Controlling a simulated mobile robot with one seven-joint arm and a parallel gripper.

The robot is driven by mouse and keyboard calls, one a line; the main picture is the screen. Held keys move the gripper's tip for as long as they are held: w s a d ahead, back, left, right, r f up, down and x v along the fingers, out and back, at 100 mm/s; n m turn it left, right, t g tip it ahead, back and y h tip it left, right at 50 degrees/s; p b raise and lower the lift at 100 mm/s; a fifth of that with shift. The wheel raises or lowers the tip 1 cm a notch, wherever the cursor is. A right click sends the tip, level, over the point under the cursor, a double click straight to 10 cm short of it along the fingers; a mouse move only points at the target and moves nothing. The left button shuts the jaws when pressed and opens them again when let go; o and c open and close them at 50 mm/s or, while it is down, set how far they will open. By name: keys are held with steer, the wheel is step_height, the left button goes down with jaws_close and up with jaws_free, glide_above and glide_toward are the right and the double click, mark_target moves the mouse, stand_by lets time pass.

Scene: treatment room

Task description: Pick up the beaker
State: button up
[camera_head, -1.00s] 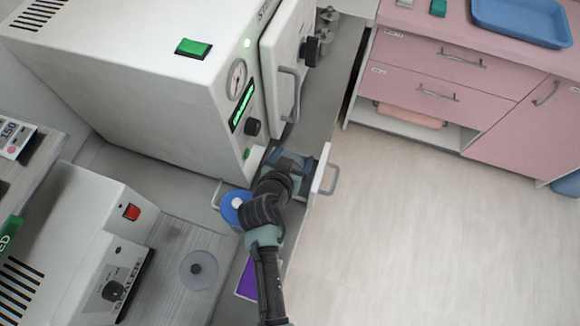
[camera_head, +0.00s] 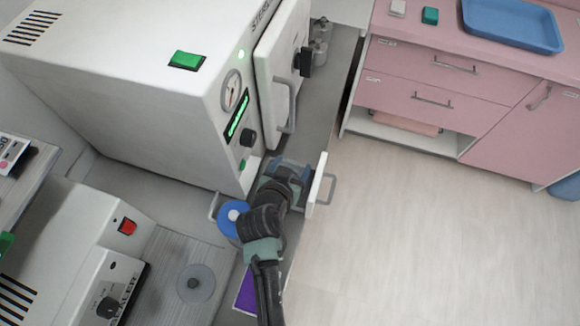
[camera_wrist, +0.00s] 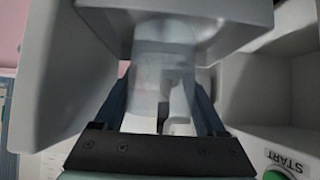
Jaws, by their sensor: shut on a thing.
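In the wrist view the beaker (camera_wrist: 163,75) is a clear, see-through vessel between the two dark fingers of my gripper (camera_wrist: 165,110). The fingers are shut on it. In the head view my gripper (camera_head: 290,172) is at the open drawer (camera_head: 318,186) below the sterilizer's front. My own arm covers much of that spot, and I cannot make out the beaker clearly there.
The white sterilizer (camera_head: 140,90) stands close to the left of my gripper, its door (camera_head: 275,80) ajar above. A blue disc (camera_head: 226,222) lies beside my arm. The sealer (camera_head: 70,250) is at lower left. Pink cabinets (camera_head: 440,75) stand at right; the floor between is clear.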

step_height(320, 180, up, 10)
steer(key=r, duration=0.1)
steer(key=s+d+b, duration=0.2)
steer(key=s+d, duration=0.1)
steer(key=d, duration=0.6)
steer(key=s+d+b, duration=0.2)
steer(key=s+d, duration=0.1)
steer(key=d, duration=0.6)
steer(key=shift+d+f+b, duration=0.15)
steer(key=shift+d+b, duration=0.15)
steer(key=shift+b, duration=0.1)
stand_by(1.3)
